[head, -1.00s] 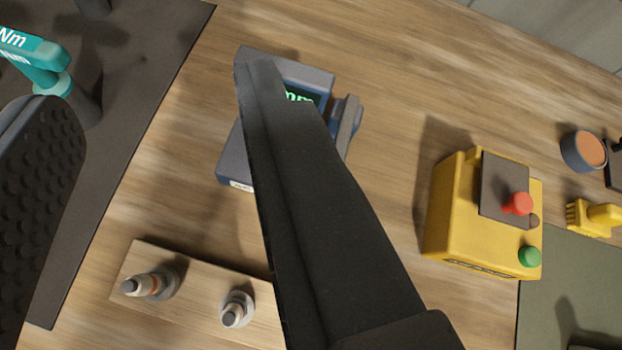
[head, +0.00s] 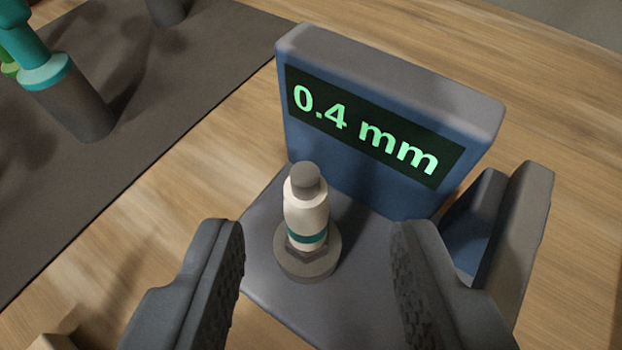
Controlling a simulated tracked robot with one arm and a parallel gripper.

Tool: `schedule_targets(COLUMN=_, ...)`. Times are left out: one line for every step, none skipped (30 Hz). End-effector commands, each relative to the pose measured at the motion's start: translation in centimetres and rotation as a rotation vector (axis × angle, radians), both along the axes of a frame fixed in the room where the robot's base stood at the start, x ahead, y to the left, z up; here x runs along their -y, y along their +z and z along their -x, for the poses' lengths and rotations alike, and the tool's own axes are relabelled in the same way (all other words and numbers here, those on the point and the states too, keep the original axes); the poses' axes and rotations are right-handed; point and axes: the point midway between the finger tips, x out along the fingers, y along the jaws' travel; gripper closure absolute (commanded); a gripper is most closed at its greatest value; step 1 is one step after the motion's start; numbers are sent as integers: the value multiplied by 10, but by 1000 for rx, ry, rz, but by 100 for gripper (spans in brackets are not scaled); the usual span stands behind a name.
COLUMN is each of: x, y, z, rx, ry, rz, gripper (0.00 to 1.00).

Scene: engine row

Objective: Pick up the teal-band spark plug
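The teal-band spark plug (head: 306,212) stands upright on the grey base of a blue gauge (head: 345,170). It has a white body, a teal band low down and a grey tip, and its foot sits in a round grey seat (head: 308,262). The gauge display reads "0.4 mm" in green. My gripper (head: 318,250) is open, with one finger to the left of the plug and one to the right. Both fingers are apart from the plug, and nothing is between them but the view of the plug and gauge base.
A grey clamp-like part (head: 515,235) of the gauge stands close to my right finger. A teal tool (head: 45,70) stands on a dark mat (head: 150,95) at the upper left. Bare wooden table (head: 200,180) lies between mat and gauge.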

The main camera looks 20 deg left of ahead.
Motion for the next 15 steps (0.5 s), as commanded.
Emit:
schedule_targets(x=-1, y=-1, z=-2, rx=0, ry=0, rz=0, gripper=60)
schedule_targets(x=-1, y=-2, z=-3, rx=0, ry=0, rz=1, gripper=60)
schedule_targets(x=-3, y=-3, z=-5, rx=-1, ry=1, rz=1, gripper=60)
schedule_targets(x=-4, y=-5, z=-8, rx=-1, ry=2, rz=0, gripper=60)
schedule_targets(x=-6, y=-6, z=-11, rx=-1, ry=3, rz=0, gripper=60)
schedule_targets(x=-8, y=-9, z=-15, rx=-2, ry=3, rz=0, gripper=60)
schedule_targets(x=-10, y=-12, z=-19, rx=-3, ry=3, rz=0, gripper=60)
schedule_targets(x=-12, y=-15, z=-23, rx=-4, ry=3, rz=-2, gripper=60)
schedule_targets(x=-15, y=-18, z=-28, rx=-5, ry=4, rz=-1, gripper=60)
schedule_targets(x=-16, y=-19, z=-31, rx=-4, ry=4, rz=-1, gripper=60)
schedule_targets(x=-16, y=-21, z=-34, rx=-4, ry=4, rz=-1, gripper=60)
schedule_targets(x=-17, y=-22, z=-38, rx=-2, ry=3, rz=-1, gripper=60)
schedule_targets(x=-18, y=-23, z=-40, rx=-2, ry=3, rz=0, gripper=60)
schedule_targets(x=-18, y=-23, z=-42, rx=-1, ry=2, rz=0, gripper=60)
schedule_targets(x=-18, y=-24, z=-44, rx=-1, ry=1, rz=1, gripper=60)
